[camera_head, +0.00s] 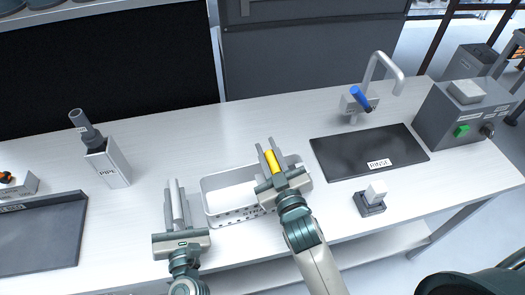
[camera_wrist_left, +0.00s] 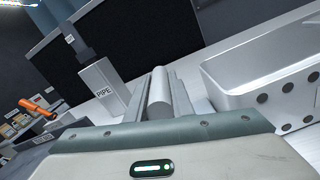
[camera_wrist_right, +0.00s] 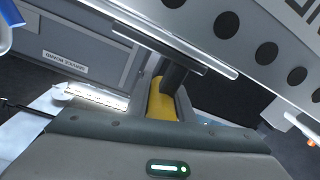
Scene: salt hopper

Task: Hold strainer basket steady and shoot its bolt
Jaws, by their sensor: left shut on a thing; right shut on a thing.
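The strainer basket (camera_head: 208,205) is a pale, open box with a perforated front wall, near the front middle of the white table. It also shows in the left wrist view (camera_wrist_left: 228,100). My left gripper (camera_head: 176,200) is at its left side, shut on a grey cylindrical bar (camera_wrist_left: 158,90); whether the bar joins the basket is not clear. My right gripper (camera_head: 272,165) is over the basket's right part, shut on a yellow grip (camera_head: 271,161). In the right wrist view the yellow grip (camera_wrist_right: 160,102) has a dark rod beside the perforated wall. The bolt's position is hidden.
A PIPE holder (camera_head: 108,164) stands at the left, with a dark tray (camera_head: 45,240) nearer. A dark RINSE mat (camera_head: 350,152), a tap (camera_head: 385,65) with a blue lever, a small white-topped block (camera_head: 373,198) and a grey control box (camera_head: 460,110) are at the right.

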